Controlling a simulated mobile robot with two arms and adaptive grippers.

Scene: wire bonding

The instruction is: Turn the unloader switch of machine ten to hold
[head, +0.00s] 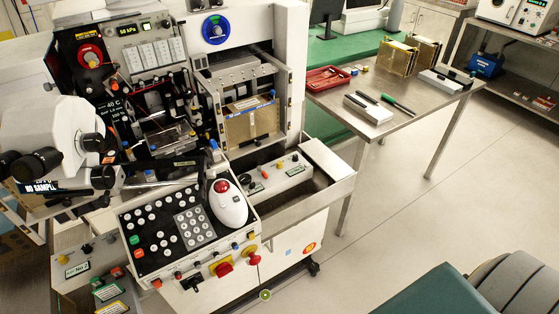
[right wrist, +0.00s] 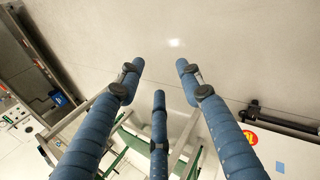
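A bonding machine (head: 292,50) fills the left half of the head view. A white box with a black knob and a red button, the small switch panel (head: 284,176), sits at its right side, below the magazine bay. Its lettering is too small to read, so I cannot tell which control is the unloader switch or how it is set. A blue round dial (head: 216,30) is on the upper front. My right gripper (right wrist: 160,75) shows only in its wrist view. Its three blue fingers are spread open and empty over bare floor. My left gripper is not in view.
The button console (head: 130,216) with a white trackball unit (head: 228,206) juts out at the machine's front. A steel table (head: 415,112) with a red tray (head: 326,78) stands to the right. The floor between is free. A dark green surface (head: 425,297) occupies the bottom right corner.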

